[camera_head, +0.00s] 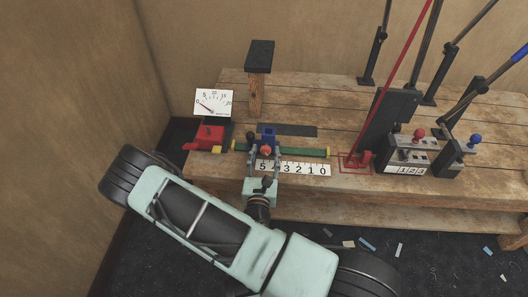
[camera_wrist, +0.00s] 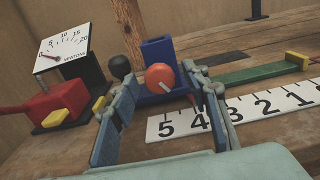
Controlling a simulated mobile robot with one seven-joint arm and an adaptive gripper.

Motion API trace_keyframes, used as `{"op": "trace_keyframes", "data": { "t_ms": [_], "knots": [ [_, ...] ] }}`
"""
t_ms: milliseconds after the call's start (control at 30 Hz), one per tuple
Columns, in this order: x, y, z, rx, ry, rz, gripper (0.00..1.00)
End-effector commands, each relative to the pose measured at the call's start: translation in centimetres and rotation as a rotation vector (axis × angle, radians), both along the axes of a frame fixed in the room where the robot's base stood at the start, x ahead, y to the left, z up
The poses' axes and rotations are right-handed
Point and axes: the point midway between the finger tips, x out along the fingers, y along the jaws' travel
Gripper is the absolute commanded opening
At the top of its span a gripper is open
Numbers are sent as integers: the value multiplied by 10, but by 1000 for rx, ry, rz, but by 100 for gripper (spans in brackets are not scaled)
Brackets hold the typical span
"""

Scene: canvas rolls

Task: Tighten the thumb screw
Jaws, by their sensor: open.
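The thumb screw is an orange round knob (camera_wrist: 160,77) with a white line across its face. It sits on the front of a blue block (camera_wrist: 158,52). In the head view the knob (camera_head: 266,150) shows just beyond my gripper (camera_head: 263,164). In the wrist view my gripper (camera_wrist: 160,82) is open, with one finger on each side of the knob. I cannot tell whether either finger touches it. The block is at a green rail (camera_head: 302,152) behind a white number scale (camera_head: 295,169), near the 5 end.
A newton dial (camera_head: 213,103) reads near 0 at the left, by a red block (camera_head: 209,134). A black ball (camera_wrist: 120,67) is close to my left finger. A padded post (camera_head: 258,75) stands behind. Red-handled (camera_head: 362,159) and other levers (camera_head: 418,135) stand to the right.

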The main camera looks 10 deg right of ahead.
Motion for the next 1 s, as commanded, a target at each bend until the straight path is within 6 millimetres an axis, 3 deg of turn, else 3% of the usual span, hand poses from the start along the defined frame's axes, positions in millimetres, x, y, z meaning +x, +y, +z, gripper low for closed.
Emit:
{"op": "trace_keyframes", "data": {
  "t_ms": [200,600,1000],
  "knots": [
    [0,0,0,0,0,0,43],
    [0,0,0,0,0,0,1],
    [0,-1,2,-178,59,0,1]
  ]
}}
